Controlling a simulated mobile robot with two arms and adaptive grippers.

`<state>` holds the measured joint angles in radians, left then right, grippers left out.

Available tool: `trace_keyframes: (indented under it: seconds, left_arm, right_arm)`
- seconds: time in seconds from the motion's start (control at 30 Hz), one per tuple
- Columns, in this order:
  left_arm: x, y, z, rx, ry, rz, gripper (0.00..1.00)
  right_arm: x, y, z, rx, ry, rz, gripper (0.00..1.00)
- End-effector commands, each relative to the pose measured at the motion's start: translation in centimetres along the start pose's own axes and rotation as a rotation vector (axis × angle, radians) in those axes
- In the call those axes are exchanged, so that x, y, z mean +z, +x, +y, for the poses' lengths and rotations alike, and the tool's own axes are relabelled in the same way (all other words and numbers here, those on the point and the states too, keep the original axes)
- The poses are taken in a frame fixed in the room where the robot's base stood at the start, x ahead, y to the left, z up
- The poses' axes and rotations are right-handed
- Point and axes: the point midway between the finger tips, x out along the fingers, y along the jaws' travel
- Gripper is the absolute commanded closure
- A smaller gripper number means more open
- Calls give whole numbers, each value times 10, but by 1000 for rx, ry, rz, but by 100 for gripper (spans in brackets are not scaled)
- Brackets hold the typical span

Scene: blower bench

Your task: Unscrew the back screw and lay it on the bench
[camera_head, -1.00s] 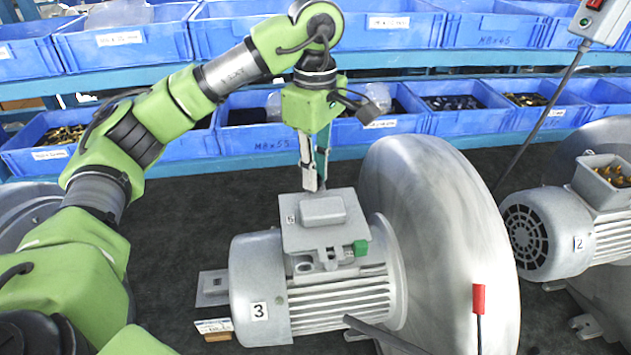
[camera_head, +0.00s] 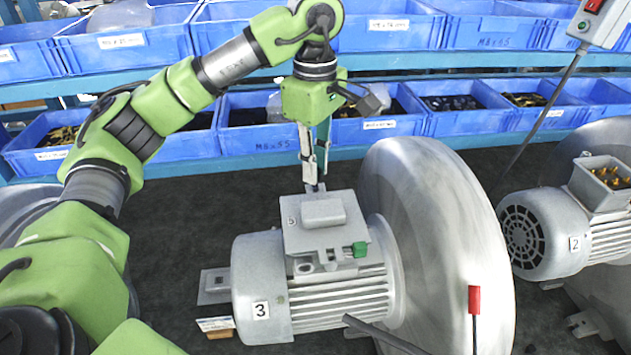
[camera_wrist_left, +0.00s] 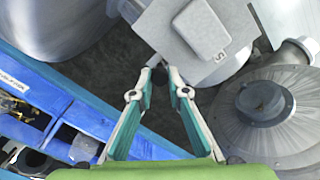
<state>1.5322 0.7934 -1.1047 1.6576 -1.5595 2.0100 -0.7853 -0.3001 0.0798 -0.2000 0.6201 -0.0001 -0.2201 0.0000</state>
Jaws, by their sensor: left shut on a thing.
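The blower motor marked 3 (camera_head: 335,300) stands on the bench with a grey terminal box (camera_head: 325,237) on top. My left gripper (camera_head: 316,186) points down at the box's back edge. It is shut on a small dark piece, which I take to be the back screw (camera_wrist_left: 158,75); the fingertips hide much of it. In the left wrist view, the fingertips (camera_wrist_left: 158,84) close around this piece beside the grey box cover (camera_wrist_left: 195,30). I cannot tell whether the screw still sits in its hole. My right gripper is not in view.
A large round blower housing (camera_head: 435,240) stands right of the motor, and a second motor marked 2 (camera_head: 545,235) is further right. Blue bins (camera_head: 265,140) line the back. A red-tipped rod (camera_head: 475,300) is in front.

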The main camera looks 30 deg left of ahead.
Motion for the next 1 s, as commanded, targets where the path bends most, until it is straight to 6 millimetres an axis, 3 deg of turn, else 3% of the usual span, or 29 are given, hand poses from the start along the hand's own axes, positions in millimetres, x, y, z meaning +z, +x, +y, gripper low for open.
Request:
trace_keyframes:
  seconds: [0.2,0.53,1.0]
  left_arm:
    - [0,-13,0,1,0,0,100]
    - [0,-28,0,2,0,1,100]
    - [0,-30,0,0,0,0,100]
  right_arm:
    - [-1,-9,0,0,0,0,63]
    - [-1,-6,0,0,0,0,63]
    - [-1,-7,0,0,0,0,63]
